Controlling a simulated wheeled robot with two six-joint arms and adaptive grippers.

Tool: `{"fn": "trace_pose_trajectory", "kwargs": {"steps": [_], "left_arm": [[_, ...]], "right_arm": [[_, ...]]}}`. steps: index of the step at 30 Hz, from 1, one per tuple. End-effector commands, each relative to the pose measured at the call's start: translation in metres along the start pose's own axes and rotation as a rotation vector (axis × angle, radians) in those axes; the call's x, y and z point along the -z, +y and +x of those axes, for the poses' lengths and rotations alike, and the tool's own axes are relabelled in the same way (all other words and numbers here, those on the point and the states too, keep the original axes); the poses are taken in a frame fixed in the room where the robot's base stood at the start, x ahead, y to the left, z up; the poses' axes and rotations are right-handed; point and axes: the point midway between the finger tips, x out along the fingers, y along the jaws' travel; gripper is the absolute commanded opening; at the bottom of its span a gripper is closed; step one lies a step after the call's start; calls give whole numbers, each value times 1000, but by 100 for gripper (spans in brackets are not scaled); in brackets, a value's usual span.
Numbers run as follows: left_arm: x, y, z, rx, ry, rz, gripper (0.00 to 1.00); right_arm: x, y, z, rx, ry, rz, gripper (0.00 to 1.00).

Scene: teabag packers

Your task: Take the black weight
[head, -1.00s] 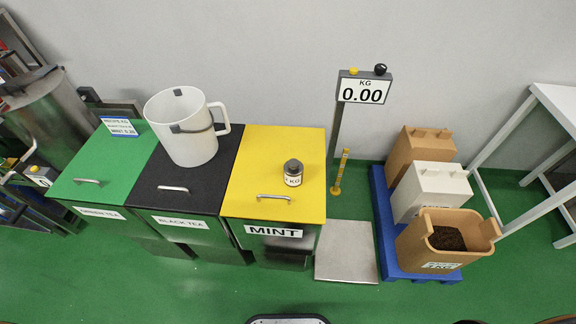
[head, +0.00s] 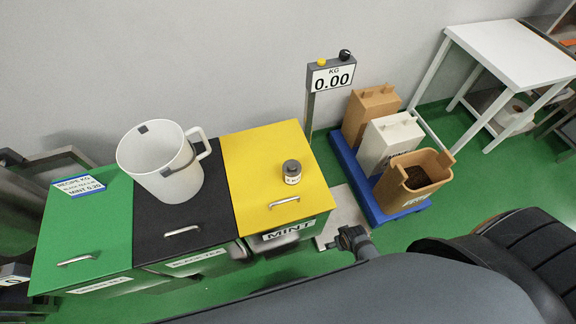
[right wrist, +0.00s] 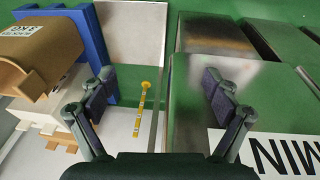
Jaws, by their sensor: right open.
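The black weight (head: 292,172), a small dark jar-like cylinder with a white label, stands upright on the yellow lid of the mint bin (head: 262,150). My right gripper (head: 352,240) is low in front of the scale, below and to the right of the weight and clear of it. In the right wrist view my right gripper (right wrist: 160,95) has its fingers wide apart with nothing between them. The weight does not show in that view. My left gripper is not in view.
A white jug (head: 150,160) stands on the black tea bin, left of the mint bin. A scale display (head: 331,77) reads 0.00. A blue pallet (head: 368,205) with boxes and a tan tub (head: 425,160) lies to the right. A white table (head: 500,50) stands behind.

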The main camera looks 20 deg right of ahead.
Motion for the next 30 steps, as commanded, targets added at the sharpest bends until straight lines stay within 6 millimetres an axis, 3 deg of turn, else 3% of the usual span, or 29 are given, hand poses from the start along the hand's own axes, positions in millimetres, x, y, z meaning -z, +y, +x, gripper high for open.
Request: {"fn": "trace_pose_trajectory", "kwargs": {"steps": [1,14,20,25,30], "left_arm": [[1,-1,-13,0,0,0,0],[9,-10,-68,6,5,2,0],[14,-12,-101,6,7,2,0],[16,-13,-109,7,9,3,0],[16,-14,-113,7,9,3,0]], "right_arm": [[14,1,-24,-1,10,-2,89],[102,5,-197,-5,60,-60,89],[142,5,-284,-9,62,-195,89],[171,0,-296,1,22,-399,89],[202,-14,-283,34,-21,-632,89]]}}
